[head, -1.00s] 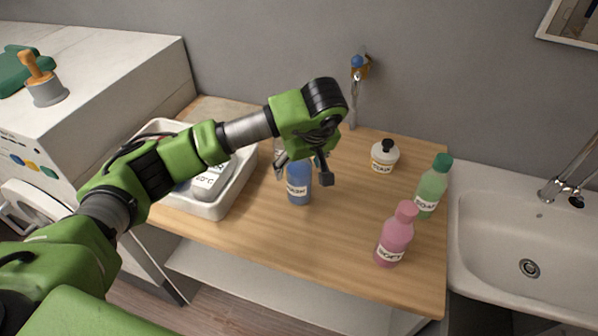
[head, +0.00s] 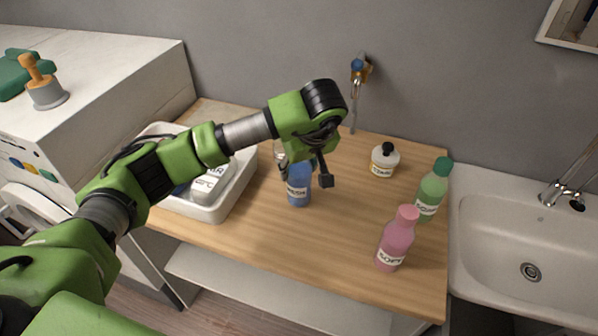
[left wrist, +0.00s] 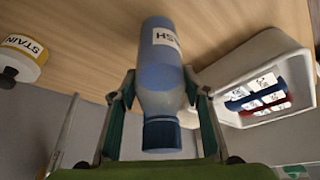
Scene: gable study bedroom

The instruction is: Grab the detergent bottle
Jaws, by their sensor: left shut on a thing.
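The blue bottle (head: 298,190), with a white label ending in "SH", stands on the wooden counter (head: 258,243). My left gripper (head: 305,172) reaches over it from above, with its fingers around its upper part. In the left wrist view the blue bottle (left wrist: 160,75) sits between the two fingers (left wrist: 158,95), its darker blue cap toward the palm. The left gripper is shut on this bottle. The gripper partly hides its top in the head view. My right gripper is not in view.
A white tub (head: 240,190) with labelled items stands left of the bottle. A white stain bottle (head: 384,162), a green bottle (head: 431,190) and a pink bottle (head: 396,240) stand to the right, before the sink (head: 500,225). A tap (head: 358,72) is on the wall behind.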

